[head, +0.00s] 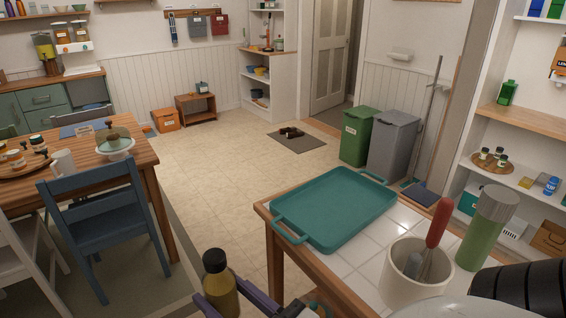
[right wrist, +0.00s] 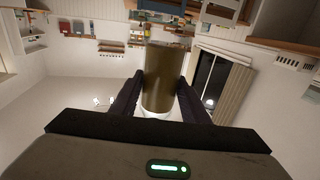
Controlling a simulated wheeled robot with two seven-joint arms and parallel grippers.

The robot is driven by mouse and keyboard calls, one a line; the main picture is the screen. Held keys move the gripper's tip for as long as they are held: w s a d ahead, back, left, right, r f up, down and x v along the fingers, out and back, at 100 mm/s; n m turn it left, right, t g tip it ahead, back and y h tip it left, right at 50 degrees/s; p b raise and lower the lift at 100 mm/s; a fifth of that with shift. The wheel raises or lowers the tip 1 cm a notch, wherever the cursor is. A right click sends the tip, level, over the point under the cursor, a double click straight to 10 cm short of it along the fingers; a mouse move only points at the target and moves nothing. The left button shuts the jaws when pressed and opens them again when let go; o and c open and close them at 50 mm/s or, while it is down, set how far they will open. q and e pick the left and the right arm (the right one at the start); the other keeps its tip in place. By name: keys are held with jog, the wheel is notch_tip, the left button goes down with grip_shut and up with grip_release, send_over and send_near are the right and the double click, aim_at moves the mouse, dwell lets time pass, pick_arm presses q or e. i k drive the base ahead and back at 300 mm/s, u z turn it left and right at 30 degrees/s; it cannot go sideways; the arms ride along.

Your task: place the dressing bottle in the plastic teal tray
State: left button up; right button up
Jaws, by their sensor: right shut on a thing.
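The dressing bottle (head: 217,284), with olive-yellow contents and a dark cap, is upright at the bottom of the head view. My right gripper (head: 226,296) is shut on it, with dark purple fingers on either side. The right wrist view shows the olive bottle body (right wrist: 166,78) between the fingers (right wrist: 158,92). The teal plastic tray (head: 338,203) lies empty on the white-tiled counter, up and to the right of the bottle in the head view. The bottle is held off the near-left side of this counter, apart from the tray. My left gripper is not in view.
On the tiled counter (head: 376,262), a white crock (head: 400,284) with a red-handled utensil and a green grey-lidded bottle (head: 486,230) stand right of the tray. A blue chair (head: 105,215) and wooden table (head: 125,160) stand left. Open floor (head: 220,165) lies between.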

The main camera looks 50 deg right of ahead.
aim_at(327, 218)
jog(key=i, duration=2.1)
jog(key=z, duration=2.9)
